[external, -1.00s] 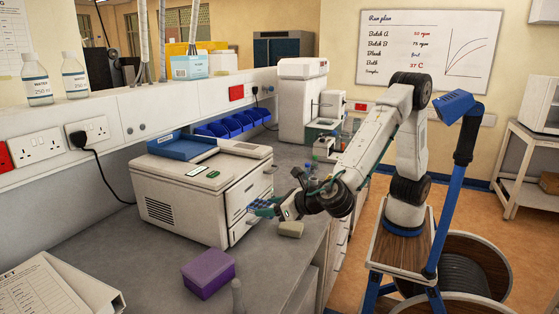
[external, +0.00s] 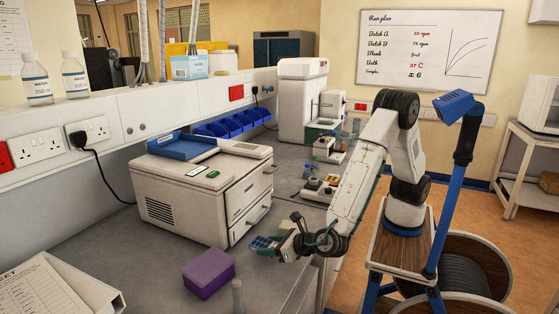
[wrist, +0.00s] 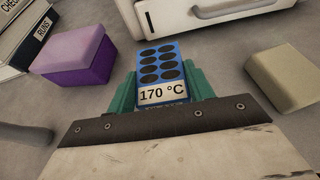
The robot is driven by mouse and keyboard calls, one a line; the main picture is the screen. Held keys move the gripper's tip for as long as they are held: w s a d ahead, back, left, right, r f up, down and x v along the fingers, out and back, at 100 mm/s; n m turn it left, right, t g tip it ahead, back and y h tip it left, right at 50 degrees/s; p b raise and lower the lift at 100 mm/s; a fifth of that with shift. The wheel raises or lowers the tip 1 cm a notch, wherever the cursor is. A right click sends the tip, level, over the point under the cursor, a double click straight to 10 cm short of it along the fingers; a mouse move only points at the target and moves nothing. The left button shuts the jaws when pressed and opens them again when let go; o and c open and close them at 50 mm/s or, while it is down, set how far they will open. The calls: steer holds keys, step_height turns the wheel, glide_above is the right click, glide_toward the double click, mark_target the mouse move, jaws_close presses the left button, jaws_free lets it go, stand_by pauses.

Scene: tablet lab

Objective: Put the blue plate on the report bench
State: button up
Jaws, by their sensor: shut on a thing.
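The blue plate (wrist: 160,68), a blue block with several dark round wells and a "170 °C" label, is between the green fingers of my gripper (wrist: 163,90) in the wrist view. My gripper is shut on it. In the external view, my gripper (external: 277,244) holds the blue plate (external: 262,242) over the front edge of the grey bench (external: 130,258), before the white machine. I cannot tell whether the plate touches the bench top. No label marks this bench as the report bench.
The white machine (external: 190,208) with front handles stands behind the gripper. A purple box (external: 208,273) lies to the left, and a beige block (wrist: 285,78) to the right in the wrist view. Bench between machine and purple box is clear.

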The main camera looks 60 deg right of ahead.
mark_target(271, 260)
steer(key=shift+f, duration=1.7)
steer(key=shift+f, duration=0.1)
steer(key=shift+f, duration=0.1)
steer(key=o, duration=1)
steer(key=shift+c, duration=0.2)
